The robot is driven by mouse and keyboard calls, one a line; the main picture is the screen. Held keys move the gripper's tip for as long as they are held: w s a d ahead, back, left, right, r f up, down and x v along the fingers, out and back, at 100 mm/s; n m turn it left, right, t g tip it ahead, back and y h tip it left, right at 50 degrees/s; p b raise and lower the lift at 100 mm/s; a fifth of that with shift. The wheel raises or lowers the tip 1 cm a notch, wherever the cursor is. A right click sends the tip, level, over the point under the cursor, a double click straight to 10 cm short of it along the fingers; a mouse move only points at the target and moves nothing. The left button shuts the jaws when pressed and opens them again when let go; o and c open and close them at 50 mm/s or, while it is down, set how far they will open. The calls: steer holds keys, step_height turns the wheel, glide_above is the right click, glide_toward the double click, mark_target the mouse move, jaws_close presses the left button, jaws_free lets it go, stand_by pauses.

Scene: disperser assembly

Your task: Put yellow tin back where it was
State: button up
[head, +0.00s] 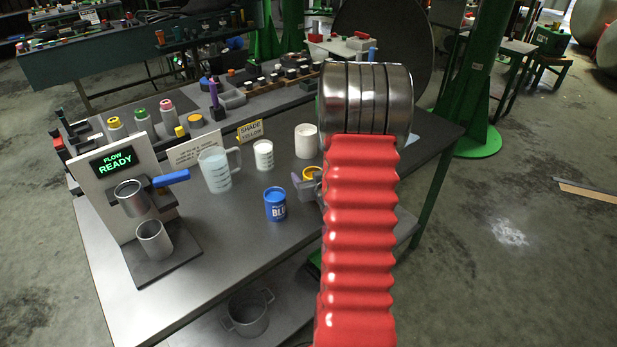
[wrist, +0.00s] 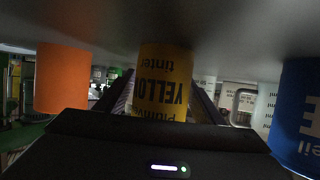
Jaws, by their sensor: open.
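The yellow tin (head: 312,173) stands on the grey worktop, mostly hidden in the head view by my gripper and red arm sleeve. In the wrist view, which is upside down, the yellow tin (wrist: 164,85) is upright on the bench and its label reads "YELLO". My gripper (head: 305,188) is open, its two fingers on either side of the tin; I cannot tell whether they touch it. My gripper also shows in the wrist view (wrist: 162,108).
A blue tin (head: 275,205) stands close to the gripper. An orange tin (wrist: 62,80) stands on the yellow tin's other side. A measuring jug (head: 217,171), white cups (head: 263,155), a "SHADE YELLOW" sign (head: 250,130) and the dispenser (head: 125,185) are on the bench.

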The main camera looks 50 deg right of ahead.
steer(key=v, duration=1.2)
steer(key=shift+f, duration=0.1)
stand_by(0.7)
